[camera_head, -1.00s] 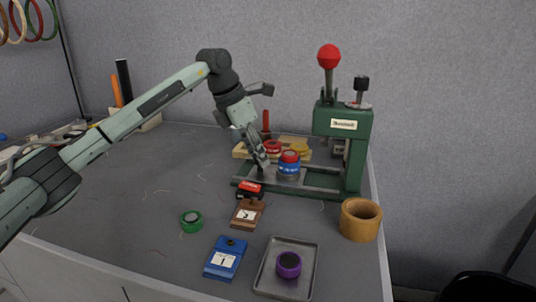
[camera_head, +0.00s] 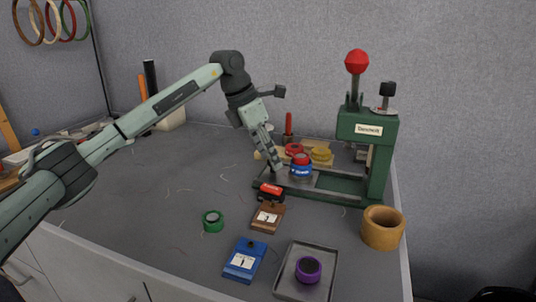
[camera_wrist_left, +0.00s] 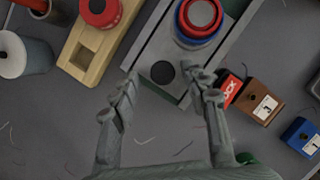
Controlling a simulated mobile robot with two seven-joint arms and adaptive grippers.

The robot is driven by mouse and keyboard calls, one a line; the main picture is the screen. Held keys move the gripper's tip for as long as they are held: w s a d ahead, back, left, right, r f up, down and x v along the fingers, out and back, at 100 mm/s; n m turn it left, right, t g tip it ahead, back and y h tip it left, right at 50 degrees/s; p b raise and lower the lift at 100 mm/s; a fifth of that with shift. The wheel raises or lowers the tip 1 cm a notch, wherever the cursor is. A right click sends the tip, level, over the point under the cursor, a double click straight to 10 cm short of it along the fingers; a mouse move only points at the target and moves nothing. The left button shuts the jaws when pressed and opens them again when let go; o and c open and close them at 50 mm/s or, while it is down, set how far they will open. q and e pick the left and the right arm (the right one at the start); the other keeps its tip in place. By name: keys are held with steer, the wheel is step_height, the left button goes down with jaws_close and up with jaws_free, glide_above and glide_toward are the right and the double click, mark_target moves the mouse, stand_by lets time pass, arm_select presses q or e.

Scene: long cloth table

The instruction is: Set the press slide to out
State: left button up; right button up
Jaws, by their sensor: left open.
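The green press (camera_head: 368,150) with a red ball lever stands at the right of the table. Its grey slide plate (camera_head: 318,180) lies low on the rails, left of the press column. A blue ring with a red ring (camera_head: 301,166) sits on the plate; the stack also shows in the wrist view (camera_wrist_left: 198,18). In the wrist view, a dark round knob (camera_wrist_left: 162,72) is at the plate's near end. My left gripper (camera_head: 274,162) is open, its fingertips (camera_wrist_left: 161,76) appearing on either side of the knob. I cannot tell whether they touch it. My right gripper is out of view.
Table at left-centre is clear.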

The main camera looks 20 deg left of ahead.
arm_select(q)
steer(key=v, duration=1.2)
